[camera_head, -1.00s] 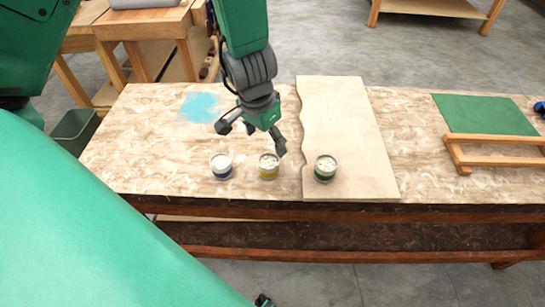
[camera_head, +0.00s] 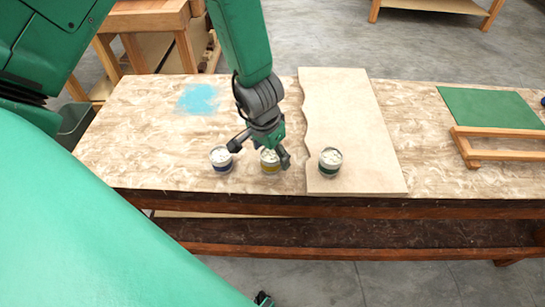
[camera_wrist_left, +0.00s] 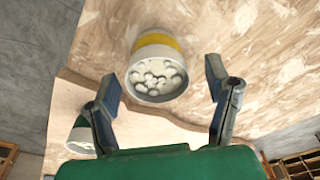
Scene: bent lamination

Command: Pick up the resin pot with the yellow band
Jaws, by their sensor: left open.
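The resin pot with the yellow band (camera_head: 270,162) stands on the bench in the head view, between two other pots, partly hidden by my left gripper. In the left wrist view the yellow-banded pot (camera_wrist_left: 157,68) shows its pale, lumpy top, ahead of and between the finger lines. My left gripper (camera_head: 259,153) is open and empty, its fingers spread over and around the pot's position, not closed on it. In the left wrist view the open fingers (camera_wrist_left: 163,95) stand apart.
A blue-banded pot (camera_head: 221,159) stands to the left and a green-banded pot (camera_head: 330,162) to the right, on a pale wavy-edged board (camera_head: 355,120). A wooden frame (camera_head: 490,143) and green sheet (camera_head: 490,107) lie farther right. The bench's back left (camera_head: 140,110) is clear.

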